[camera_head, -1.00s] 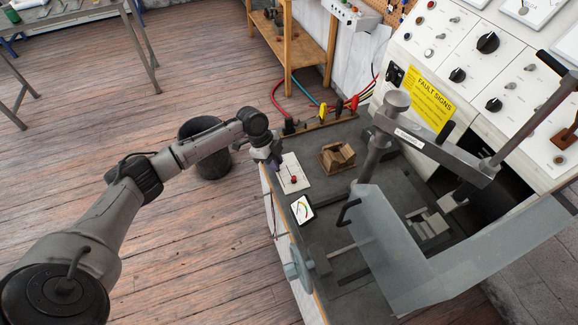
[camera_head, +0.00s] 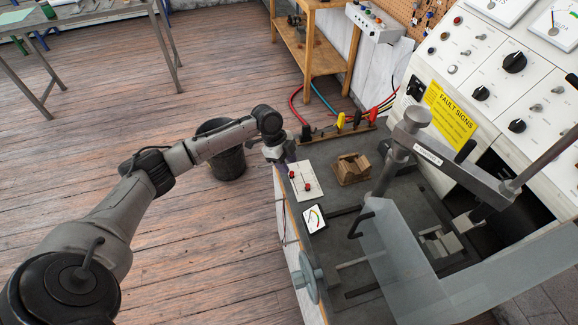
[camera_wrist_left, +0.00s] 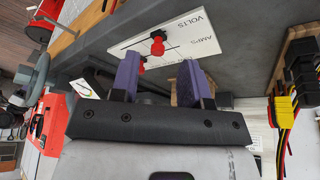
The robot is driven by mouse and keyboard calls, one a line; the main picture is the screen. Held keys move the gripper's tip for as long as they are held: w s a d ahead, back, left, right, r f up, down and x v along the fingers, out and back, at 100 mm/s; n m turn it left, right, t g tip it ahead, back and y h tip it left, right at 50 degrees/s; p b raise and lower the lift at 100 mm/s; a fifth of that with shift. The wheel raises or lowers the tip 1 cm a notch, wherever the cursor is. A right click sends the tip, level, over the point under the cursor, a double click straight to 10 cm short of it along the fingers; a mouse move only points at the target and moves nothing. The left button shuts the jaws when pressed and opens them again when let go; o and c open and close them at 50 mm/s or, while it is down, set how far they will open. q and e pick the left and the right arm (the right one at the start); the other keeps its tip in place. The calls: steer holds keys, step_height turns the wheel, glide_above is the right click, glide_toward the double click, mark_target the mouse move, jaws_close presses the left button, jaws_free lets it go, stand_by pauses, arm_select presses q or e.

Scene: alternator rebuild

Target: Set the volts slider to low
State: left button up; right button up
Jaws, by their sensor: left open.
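The white slider plate (camera_head: 303,192) lies on the bench's left part and carries two red knobs, one (camera_head: 292,175) nearer my gripper and one (camera_head: 308,187) farther right. In the left wrist view the plate (camera_wrist_left: 128,45) shows the words VOLTS and AMPS. One red knob (camera_wrist_left: 157,43) stands clear there; the other (camera_wrist_left: 142,65) is partly hidden by a finger. I cannot tell surely which knob is volts. My left gripper (camera_head: 280,157) is at the plate's upper left edge. Its purple fingers (camera_wrist_left: 160,78) are apart with nothing between them. My right gripper is not in view.
A gauge (camera_head: 314,219) lies just below the plate. A wooden block (camera_head: 351,168) stands to its right, and a lead rack (camera_head: 335,130) with colored clips is behind. A clear guard (camera_head: 410,265) and a press arm (camera_head: 440,160) fill the bench's right side.

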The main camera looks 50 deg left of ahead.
arm_select(q)
steer(key=p+v, duration=0.1)
steer(key=v, duration=1)
steer(key=shift+r, duration=0.15)
steer(key=shift+a, duration=0.15)
